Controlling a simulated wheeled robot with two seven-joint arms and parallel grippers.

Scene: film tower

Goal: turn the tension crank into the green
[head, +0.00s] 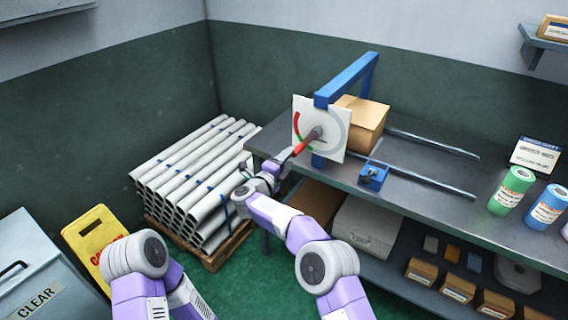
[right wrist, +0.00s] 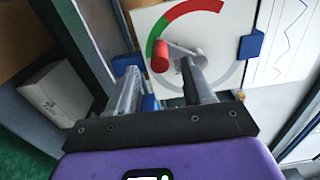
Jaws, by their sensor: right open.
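The tension crank has a red handle (head: 304,143) and a grey arm on a white dial plate (head: 338,147), which hangs on a blue frame (head: 346,80). In the right wrist view the dial carries a red arc (right wrist: 196,13), a short green arc (right wrist: 155,35) and a grey arc. The crank arm points from its hub towards the green arc. My right gripper (head: 284,161) is open in front of the dial. In the right wrist view the red handle (right wrist: 160,57) appears between its fingertips (right wrist: 160,69); contact cannot be told. My left gripper is out of view.
The grey bench (head: 420,172) bears a cardboard box (head: 364,118), a small blue block (head: 373,175), metal rails and green and blue rolls (head: 511,191). Stacked pipes (head: 190,170) stand left of it. A yellow sign (head: 93,240) and a grey bin (head: 32,262) are front left.

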